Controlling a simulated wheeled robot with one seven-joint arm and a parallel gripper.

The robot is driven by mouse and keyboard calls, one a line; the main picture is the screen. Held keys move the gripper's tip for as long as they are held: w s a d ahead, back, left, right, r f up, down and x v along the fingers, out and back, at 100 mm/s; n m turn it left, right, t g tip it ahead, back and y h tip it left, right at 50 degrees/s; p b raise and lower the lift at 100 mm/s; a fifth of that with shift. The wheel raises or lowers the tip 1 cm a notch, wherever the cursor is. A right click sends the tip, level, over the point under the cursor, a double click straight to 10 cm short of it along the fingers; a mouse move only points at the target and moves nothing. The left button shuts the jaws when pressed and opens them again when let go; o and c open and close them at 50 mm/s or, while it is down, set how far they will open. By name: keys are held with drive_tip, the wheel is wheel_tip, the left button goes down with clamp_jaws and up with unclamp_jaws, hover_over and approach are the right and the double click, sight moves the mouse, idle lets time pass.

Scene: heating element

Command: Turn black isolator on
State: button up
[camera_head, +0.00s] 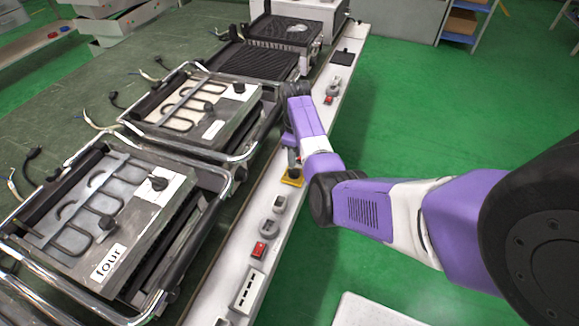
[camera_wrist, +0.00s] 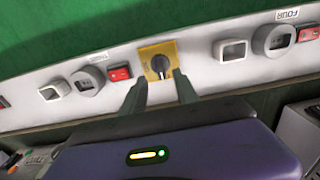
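The black isolator (camera_wrist: 158,64) is a round black knob on a square yellow plate, set in a white panel strip. In the head view the yellow plate (camera_head: 291,181) shows just below the end of my arm, with its knob mostly hidden. My gripper (camera_wrist: 160,80) is open, with two dark fingers apart and nothing between them. Its fingertips point at the isolator, one to each side of the knob's lower part in the wrist view. I cannot tell whether they touch it. The knob's on or off position is not readable.
The white strip (camera_head: 231,272) carries red switches (camera_wrist: 120,73), round dials (camera_wrist: 88,81) and white sockets (camera_wrist: 232,51) on both sides of the isolator. Wired grill units, one labelled "four" (camera_head: 108,262), stand on the bench to the left. The green floor to the right is mostly clear.

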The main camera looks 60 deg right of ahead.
sight(294, 170)
wheel_tip(294, 170, down, 7)
drive_tip(key=shift+r+b, duration=0.2)
drive_tip(key=shift+b, duration=0.3)
clamp_jaws()
